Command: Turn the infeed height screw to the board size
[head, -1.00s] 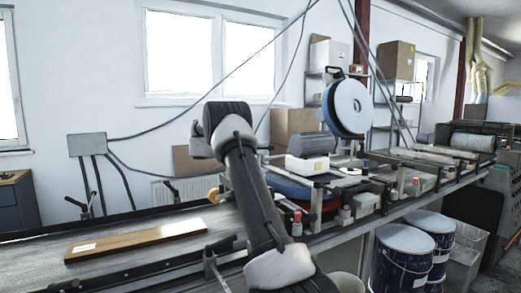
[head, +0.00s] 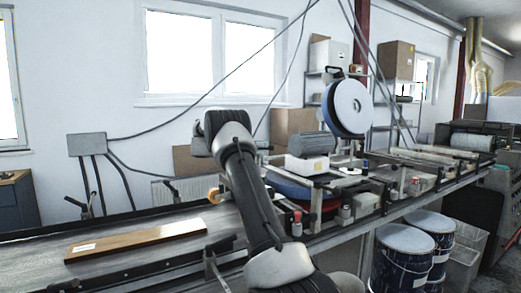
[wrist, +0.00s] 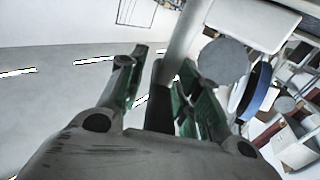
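A brown wooden board (head: 140,240) with a small white label lies flat on the conveyor belt (head: 35,268) at the left. The infeed height screw cannot be told for sure.
A large blue-edged white disc (head: 351,107) and a grey motor (head: 311,144) stand over the line. Blue drums (head: 405,268) stand below its right part. A grey wall box (head: 87,144) with cables hangs at the left. The belt around the board is clear.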

